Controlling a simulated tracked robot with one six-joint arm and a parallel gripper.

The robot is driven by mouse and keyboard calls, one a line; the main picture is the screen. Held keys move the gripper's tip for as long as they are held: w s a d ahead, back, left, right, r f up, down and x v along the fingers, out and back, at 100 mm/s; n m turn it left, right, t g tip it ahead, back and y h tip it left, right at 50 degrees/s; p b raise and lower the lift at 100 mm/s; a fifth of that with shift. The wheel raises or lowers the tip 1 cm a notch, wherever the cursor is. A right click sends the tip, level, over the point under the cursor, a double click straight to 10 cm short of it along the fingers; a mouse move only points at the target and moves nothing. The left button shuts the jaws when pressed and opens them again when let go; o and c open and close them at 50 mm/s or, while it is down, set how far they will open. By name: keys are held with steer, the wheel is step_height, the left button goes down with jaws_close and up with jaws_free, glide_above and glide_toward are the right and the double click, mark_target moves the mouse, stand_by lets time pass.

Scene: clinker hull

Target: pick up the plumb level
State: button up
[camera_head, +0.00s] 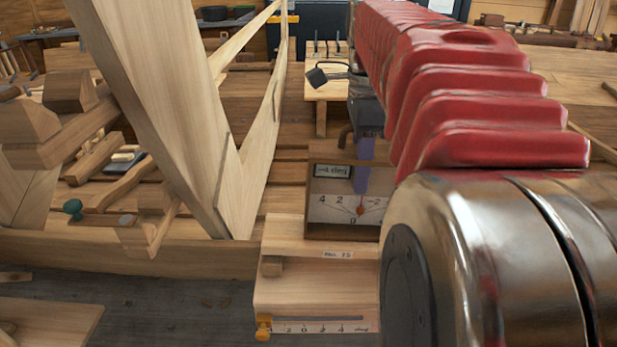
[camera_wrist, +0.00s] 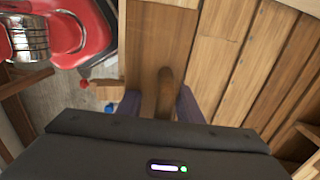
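The plumb level is a wooden box (camera_head: 343,213) with a white scale, a red pointer and a small "-4 deg" window. In the head view one purple finger (camera_head: 362,172) overlaps the box's upper part. My arm hides the right side.
The pale block (camera_head: 285,290) has a lower scale and a yellow knob (camera_head: 263,327). Slanting planks (camera_head: 165,90) stand to the left, with a green-knobbed tool (camera_head: 73,208) below. A small bench (camera_head: 328,86) stands behind.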

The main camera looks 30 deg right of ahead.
stand_by(0.4)
jaws_close()
stand_by(1.3)
